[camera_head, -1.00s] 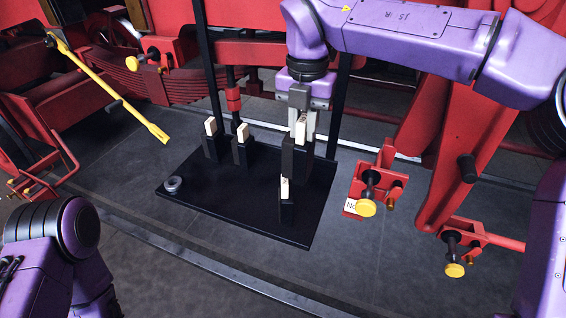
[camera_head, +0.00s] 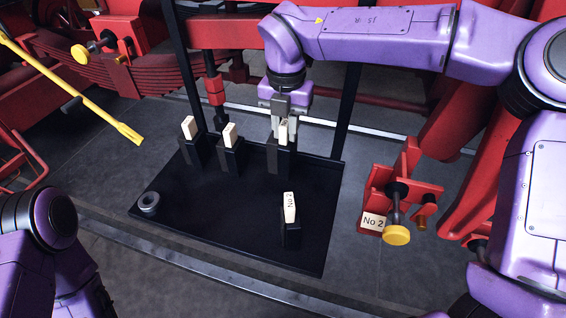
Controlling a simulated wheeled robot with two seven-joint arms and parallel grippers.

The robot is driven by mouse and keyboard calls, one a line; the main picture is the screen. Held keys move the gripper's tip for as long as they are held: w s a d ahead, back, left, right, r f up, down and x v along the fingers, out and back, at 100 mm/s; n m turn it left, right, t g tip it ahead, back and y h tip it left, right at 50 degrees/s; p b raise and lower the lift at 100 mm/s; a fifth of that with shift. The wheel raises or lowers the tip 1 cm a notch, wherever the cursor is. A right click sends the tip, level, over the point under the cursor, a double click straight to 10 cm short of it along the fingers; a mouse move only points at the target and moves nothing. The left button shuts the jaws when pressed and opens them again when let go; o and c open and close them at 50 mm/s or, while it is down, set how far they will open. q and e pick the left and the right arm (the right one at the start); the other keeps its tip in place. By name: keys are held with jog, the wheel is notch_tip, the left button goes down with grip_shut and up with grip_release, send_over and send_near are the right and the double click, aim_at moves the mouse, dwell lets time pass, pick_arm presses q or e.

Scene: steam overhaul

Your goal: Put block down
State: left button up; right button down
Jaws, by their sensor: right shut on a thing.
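My right gripper (camera_head: 283,122) comes down from the purple arm at the back right of the black tray (camera_head: 215,222). It is shut on a block with a white upper part (camera_head: 283,133). A dark upright piece (camera_head: 280,160) stands directly below, at tray level. I cannot tell whether the held block rests in it. Similar white-topped blocks stand upright in dark holders at the back left (camera_head: 189,128) and beside that (camera_head: 230,135). Another, marked with a number (camera_head: 290,207), stands at the front right. My left gripper is out of view.
A grey ring (camera_head: 149,203) lies at the tray's left corner. Black posts rise behind the tray. A red bracket with a yellow knob (camera_head: 397,235) and a "No 2" tag (camera_head: 373,222) is to the right. A yellow bar (camera_head: 75,90) slants at the left. The tray's middle is clear.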

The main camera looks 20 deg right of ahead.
aim_at(285, 148)
notch_tip(285, 148, down, 6)
jog(key=shift+w+f+p, duration=0.1)
jog(key=shift+p, duration=0.45)
jog(key=shift+w+f, duration=0.1)
jog(key=shift+f, duration=0.2)
jog(key=c, duration=1)
grip_release()
jog(key=shift+o, duration=0.2)
jog(key=shift+r, duration=0.15)
notch_tip(285, 148, up, 12)
jog(key=shift+r+b, duration=0.1)
jog(key=shift+b, duration=0.65)
